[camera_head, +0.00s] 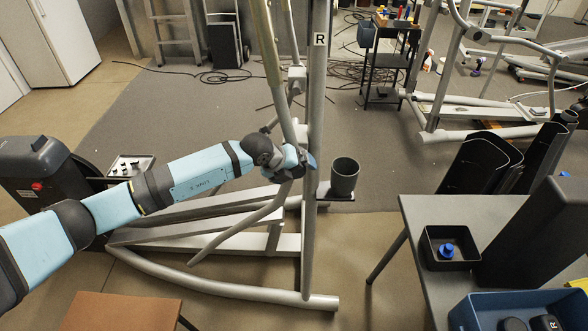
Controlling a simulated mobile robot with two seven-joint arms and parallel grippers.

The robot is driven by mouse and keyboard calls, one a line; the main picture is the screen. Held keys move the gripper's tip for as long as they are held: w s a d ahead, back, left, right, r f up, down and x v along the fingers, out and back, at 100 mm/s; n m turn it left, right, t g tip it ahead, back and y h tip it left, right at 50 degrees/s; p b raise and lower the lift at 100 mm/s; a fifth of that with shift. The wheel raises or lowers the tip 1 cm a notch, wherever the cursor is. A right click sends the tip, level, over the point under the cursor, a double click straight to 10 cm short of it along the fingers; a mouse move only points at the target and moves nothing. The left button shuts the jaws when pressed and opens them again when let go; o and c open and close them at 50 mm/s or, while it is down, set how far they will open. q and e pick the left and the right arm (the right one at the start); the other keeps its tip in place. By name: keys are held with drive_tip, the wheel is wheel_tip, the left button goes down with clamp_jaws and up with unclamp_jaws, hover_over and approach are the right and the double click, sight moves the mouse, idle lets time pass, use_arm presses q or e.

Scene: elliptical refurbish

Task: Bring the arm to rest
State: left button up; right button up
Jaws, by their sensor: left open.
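My left arm, light blue with dark joints, reaches in from the left. Its gripper (303,161) is at the upright post of the grey elliptical machine (312,110), level with the middle of the frame. The gripper is open; its fingers are small here and partly overlap the post, so I cannot tell whether they touch it. I see nothing held in it. My right arm and right gripper are out of view.
A dark cup (344,177) sits right of the post. A grey table (420,212) at right carries a black tray (428,262) with a blue knob and a blue bin (463,316). A brown tabletop (120,312) is at lower left. A tool cart (383,62) stands behind.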

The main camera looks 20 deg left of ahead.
use_arm(q)
drive_tip(key=shift+c, duration=0.2)
drive_tip(key=c, duration=1.4)
drive_tip(key=shift+o, duration=0.2)
drive_tip(key=shift+s, duration=0.1)
drive_tip(key=shift+s+d+r+p, duration=0.1)
drive_tip(key=shift+s+d+p, duration=0.2)
drive_tip(key=shift+s, duration=0.4)
drive_tip(key=shift+s+d+p, duration=0.1)
drive_tip(key=shift+s+p, duration=0.3)
drive_tip(key=shift+s, duration=0.25)
drive_tip(key=shift+s+d+p, duration=0.25)
drive_tip(key=shift+s+p, duration=0.05)
drive_tip(key=shift+s, duration=0.55)
drive_tip(key=shift+s+d+p, duration=0.25)
drive_tip(key=shift+s, duration=0.6)
drive_tip(key=shift+s+d+p, duration=0.25)
drive_tip(key=shift+s+p, duration=0.05)
drive_tip(key=shift+s, duration=0.55)
